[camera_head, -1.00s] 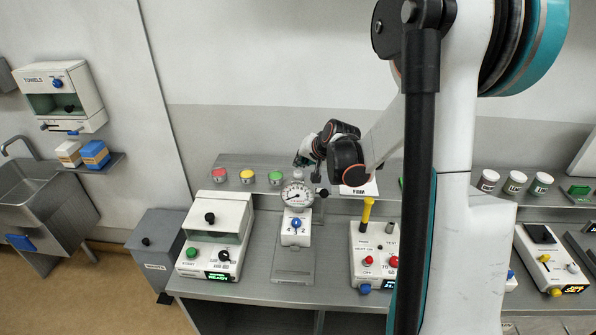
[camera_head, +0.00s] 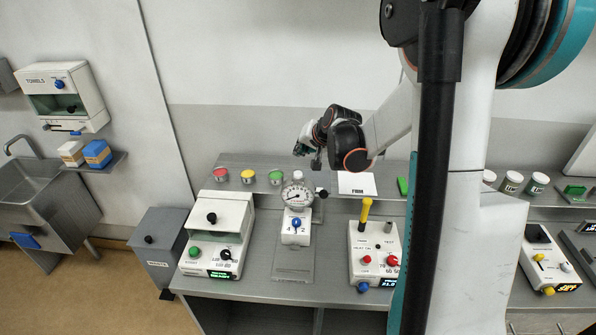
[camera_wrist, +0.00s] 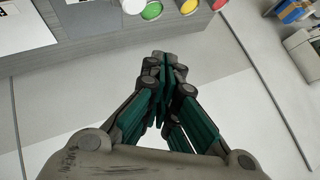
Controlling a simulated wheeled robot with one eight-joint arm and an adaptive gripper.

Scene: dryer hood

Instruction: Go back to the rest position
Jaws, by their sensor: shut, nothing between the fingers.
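My gripper (camera_head: 305,150) is raised above the back shelf in the head view, near the wall, behind and above the round pressure gauge (camera_head: 298,195). In the wrist view my gripper (camera_wrist: 163,62) has its teal fingers together at the tips, with nothing between them. It touches nothing that I can see. My arm bends down from the upper right of the head view and hides part of the bench.
Red (camera_head: 221,174), yellow (camera_head: 248,176) and green (camera_head: 276,177) lidded jars stand on the shelf. A white machine (camera_head: 216,235), a control box with a yellow lever (camera_head: 365,210) and a white sheet (camera_head: 357,183) are nearby. A sink (camera_head: 45,190) is at left.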

